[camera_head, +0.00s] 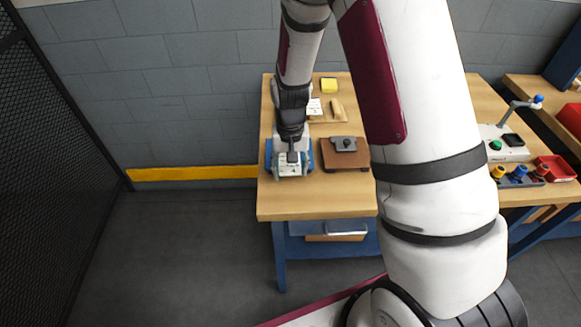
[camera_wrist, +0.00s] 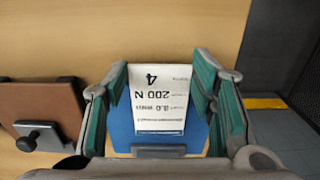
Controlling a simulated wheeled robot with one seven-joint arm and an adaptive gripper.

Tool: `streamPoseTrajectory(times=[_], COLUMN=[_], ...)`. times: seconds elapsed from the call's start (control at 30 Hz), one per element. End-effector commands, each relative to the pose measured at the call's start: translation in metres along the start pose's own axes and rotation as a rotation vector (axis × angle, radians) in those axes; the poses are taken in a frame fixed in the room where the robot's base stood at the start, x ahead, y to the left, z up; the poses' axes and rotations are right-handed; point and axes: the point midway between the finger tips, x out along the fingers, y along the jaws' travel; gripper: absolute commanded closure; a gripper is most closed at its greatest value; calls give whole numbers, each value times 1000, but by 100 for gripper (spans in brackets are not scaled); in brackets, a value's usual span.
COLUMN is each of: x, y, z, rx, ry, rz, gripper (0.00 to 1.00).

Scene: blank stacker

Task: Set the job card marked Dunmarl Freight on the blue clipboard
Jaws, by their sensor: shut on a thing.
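My gripper (camera_head: 293,157) is shut on a white job card (camera_wrist: 160,98), which lies between its teal-padded fingers in the wrist view (camera_wrist: 163,68). In the head view the clipboard (camera_head: 270,155) is partly hidden by my gripper. I cannot tell whether the card touches the board.
A brown clipboard (camera_head: 343,152) lies just right of the blue one. Behind are a yellow block (camera_head: 328,85), a small white card (camera_head: 313,107) and a wooden piece (camera_head: 337,108). A lever machine (camera_head: 505,143) and red tray (camera_head: 555,168) stand right. The table front (camera_head: 315,203) is clear.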

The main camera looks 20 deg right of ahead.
Motion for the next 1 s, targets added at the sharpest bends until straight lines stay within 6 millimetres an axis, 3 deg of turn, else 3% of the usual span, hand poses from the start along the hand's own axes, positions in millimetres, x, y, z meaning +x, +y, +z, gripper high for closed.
streamPoseTrajectory(times=[0.33,0.37,0.43,0.77,1.0], x=[9,9,9,6,-20], y=[0,0,0,0,-1], z=[0,0,1,0,-1], rx=[0,0,0,0,-1], ry=[-2,-2,-2,-1,4], rz=[1,1,1,0,-2], gripper=[65,42,29,29,29])
